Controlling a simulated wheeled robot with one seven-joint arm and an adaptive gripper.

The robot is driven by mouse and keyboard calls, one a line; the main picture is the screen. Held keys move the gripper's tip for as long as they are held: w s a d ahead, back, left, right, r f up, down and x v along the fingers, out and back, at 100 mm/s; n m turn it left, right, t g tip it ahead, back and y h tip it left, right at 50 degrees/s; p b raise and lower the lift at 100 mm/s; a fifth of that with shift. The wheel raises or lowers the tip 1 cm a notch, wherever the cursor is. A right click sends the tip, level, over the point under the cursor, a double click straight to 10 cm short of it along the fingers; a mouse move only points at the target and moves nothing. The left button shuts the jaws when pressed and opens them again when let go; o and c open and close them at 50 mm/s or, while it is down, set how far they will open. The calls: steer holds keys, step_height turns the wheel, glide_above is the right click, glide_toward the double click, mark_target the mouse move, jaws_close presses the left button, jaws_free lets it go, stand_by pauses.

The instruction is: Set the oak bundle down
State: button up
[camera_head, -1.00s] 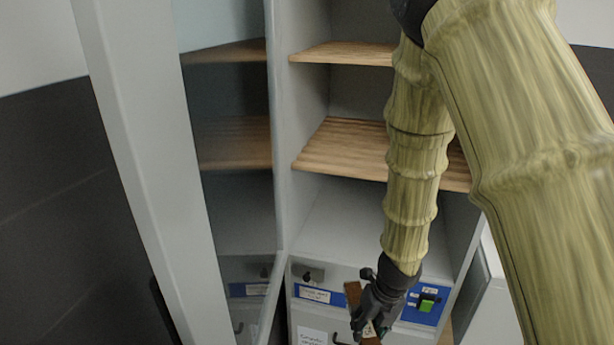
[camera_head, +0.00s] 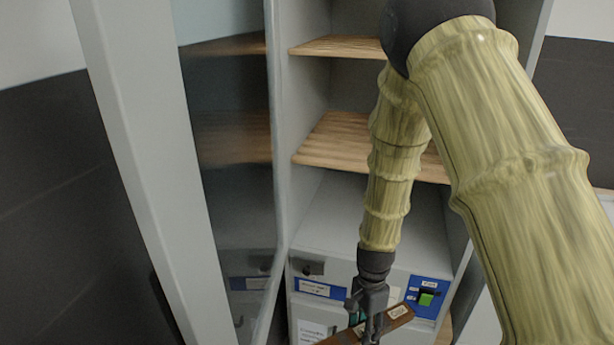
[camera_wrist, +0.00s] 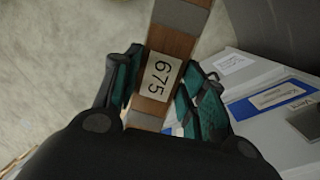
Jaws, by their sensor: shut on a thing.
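The oak bundle (camera_head: 399,317) is a brown wooden piece with pale labels, low in the head view. The bundle is held in front of the cabinet's lower panel, tilted in the head view. Its lower left end is cut off by the frame edge. Pale floor shows beyond it in the wrist view.
An open cabinet has wooden shelves (camera_head: 342,142) and an empty grey bay (camera_head: 330,222). Its glass door (camera_head: 232,190) stands open at the left. Pale floor (camera_wrist: 60,60) is clear at the left in the wrist view.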

mark_target(398, 315)
steer(key=n, duration=0.4)
steer(key=d+f+n+h, duration=0.1)
steer(key=n, duration=0.1)
steer(key=shift+w+d, duration=0.1)
steer(key=shift+w, duration=0.15)
steer(key=n, duration=0.1)
steer(key=d+n, duration=0.1)
steer(key=n, duration=0.1)
steer(key=shift+w+f+h, duration=0.2)
steer(key=shift+f+h, duration=0.1)
steer(key=shift+f, duration=0.05)
steer(key=n, duration=0.2)
steer(key=d+n+t, duration=0.1)
steer(key=n, duration=0.1)
steer(key=shift+w+f, duration=0.25)
steer(key=shift+w, duration=0.15)
steer(key=shift+d, duration=0.1)
